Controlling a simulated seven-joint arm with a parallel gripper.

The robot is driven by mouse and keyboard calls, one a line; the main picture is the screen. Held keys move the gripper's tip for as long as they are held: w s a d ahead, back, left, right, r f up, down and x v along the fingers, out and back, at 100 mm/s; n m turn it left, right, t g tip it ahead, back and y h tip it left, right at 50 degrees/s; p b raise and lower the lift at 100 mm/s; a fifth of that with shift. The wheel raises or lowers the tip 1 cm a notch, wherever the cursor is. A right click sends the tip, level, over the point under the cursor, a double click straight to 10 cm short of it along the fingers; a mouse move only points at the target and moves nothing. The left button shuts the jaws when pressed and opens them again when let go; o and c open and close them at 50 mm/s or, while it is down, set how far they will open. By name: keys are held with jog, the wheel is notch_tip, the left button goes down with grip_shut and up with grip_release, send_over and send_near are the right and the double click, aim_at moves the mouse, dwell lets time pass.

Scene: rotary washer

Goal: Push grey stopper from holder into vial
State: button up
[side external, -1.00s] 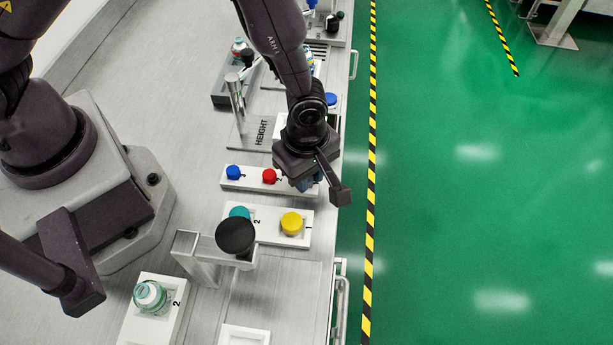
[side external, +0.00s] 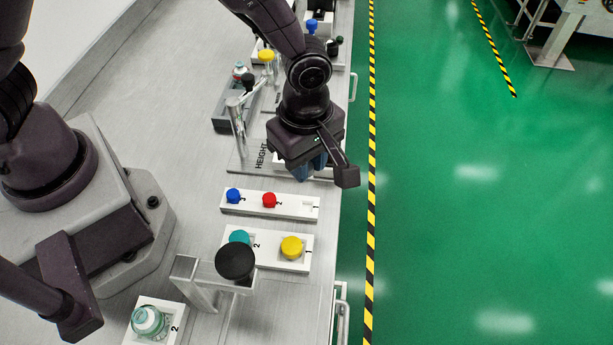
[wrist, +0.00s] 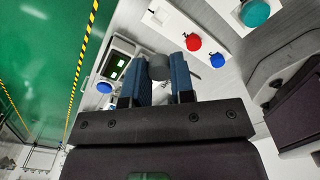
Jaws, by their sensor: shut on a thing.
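The grey stopper (wrist: 158,67) is a dark grey rounded piece between the blue fingertips in the wrist view. My gripper (wrist: 157,75) is shut on it. In the side view my gripper (side external: 312,169) hangs above the table near its right edge, beyond the stopper holder (side external: 290,207), and hides the stopper. The white holder carries a blue stopper (side external: 233,195) in place 3 and a red stopper (side external: 269,199) in place 2. Its place 1 is empty. A clear vial (side external: 148,321) with a greenish top stands in a white holder at the lower left.
A nearer white holder carries a teal cap (side external: 239,237) and a yellow cap (side external: 291,247). A black disc on a metal stand (side external: 235,262) rises beside it. Behind my gripper are a plate marked HEIGHT (side external: 263,155) and a metal post (side external: 237,118). A lit screen (wrist: 118,65) shows in the wrist view.

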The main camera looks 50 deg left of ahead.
jog(key=w+a+r+n, duration=0.1)
jog(key=w+a+n, duration=0.1)
jog(key=w+a, duration=0.3)
jog(key=w+a+r+n, duration=0.1)
jog(key=w+a+n, duration=0.1)
jog(key=w+a, duration=0.3)
jog(key=w+a+r+n, duration=0.1)
jog(key=w+a, duration=0.5)
jog(key=a, duration=0.6)
jog(key=shift+w+a+r+n, duration=0.1)
jog(key=shift+r+n, duration=0.05)
jog(key=shift+n, duration=0.45)
jog(key=shift+w+a+f, duration=0.1)
jog(key=shift+w+f, duration=0.05)
jog(key=shift+f, duration=0.6)
jog(key=shift+w+a+f, duration=0.1)
jog(key=shift+w+f, duration=0.1)
jog(key=shift+f, duration=0.6)
jog(key=shift+w+a+f, duration=0.1)
jog(key=shift+w+f, duration=0.05)
jog(key=shift+f, duration=0.6)
jog(key=shift+f, duration=0.45)
jog(key=o, duration=1)
jog(key=shift+c, duration=0.2)
